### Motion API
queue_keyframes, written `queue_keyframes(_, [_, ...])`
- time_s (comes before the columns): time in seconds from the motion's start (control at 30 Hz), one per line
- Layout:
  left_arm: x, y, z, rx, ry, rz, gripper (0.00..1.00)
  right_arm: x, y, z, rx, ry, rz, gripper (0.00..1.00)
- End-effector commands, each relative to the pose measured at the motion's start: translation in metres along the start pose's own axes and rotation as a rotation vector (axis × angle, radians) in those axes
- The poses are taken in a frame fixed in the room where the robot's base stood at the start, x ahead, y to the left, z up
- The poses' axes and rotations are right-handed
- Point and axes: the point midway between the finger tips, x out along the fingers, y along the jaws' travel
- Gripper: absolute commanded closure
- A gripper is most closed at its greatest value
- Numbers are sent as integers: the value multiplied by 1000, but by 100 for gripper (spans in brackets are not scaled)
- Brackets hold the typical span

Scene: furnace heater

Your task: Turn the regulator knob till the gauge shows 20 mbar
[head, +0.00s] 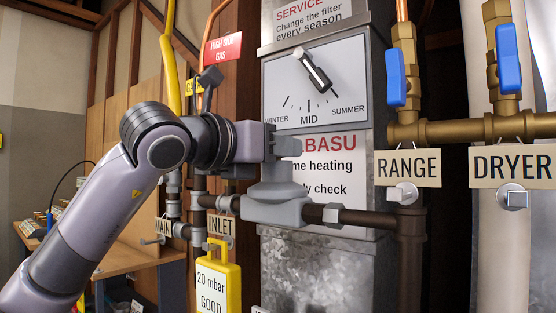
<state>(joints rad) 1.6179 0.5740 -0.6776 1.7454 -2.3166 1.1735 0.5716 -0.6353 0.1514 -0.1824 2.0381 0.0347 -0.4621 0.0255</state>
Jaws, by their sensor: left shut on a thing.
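The regulator (275,208) is a grey rounded body on the dark horizontal gas pipe, below the heater's dial. A lighter grey upright part, which looks like its knob (278,172), rises from its top. My left gripper (284,147) comes in from the left at the top of this part and is shut on it; the gripper hides much of the hold. A yellow-framed tag (232,285) at the bottom reads "20 mbar GOOD". I see no gauge face or needle that I can read. My right gripper is not in view.
The grey heater (320,275) stands behind, with a WINTER/MID/SUMMER dial (315,85). Brass pipes with blue valve handles (508,58) and RANGE and DRYER signs are at right. MAIN and INLET signs (221,227) hang by the pipes at left. A wooden bench (130,262) stands behind my left arm.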

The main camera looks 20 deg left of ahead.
Motion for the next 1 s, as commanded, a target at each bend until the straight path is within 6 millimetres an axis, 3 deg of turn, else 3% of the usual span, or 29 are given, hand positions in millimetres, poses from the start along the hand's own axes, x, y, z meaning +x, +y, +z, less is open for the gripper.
queue_keyframes(0.37, [0,0,0,-1,0,21,98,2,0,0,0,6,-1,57])
queue_keyframes(0.4, [0,0,0,-1,0,21,58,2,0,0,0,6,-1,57])
queue_keyframes(0.43, [0,0,0,-1,0,21,48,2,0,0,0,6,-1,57])
queue_keyframes(0.77, [-2,0,0,0,-1,21,48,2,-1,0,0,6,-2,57])
queue_keyframes(1.0, [-36,0,0,1,-4,22,48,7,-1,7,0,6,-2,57])
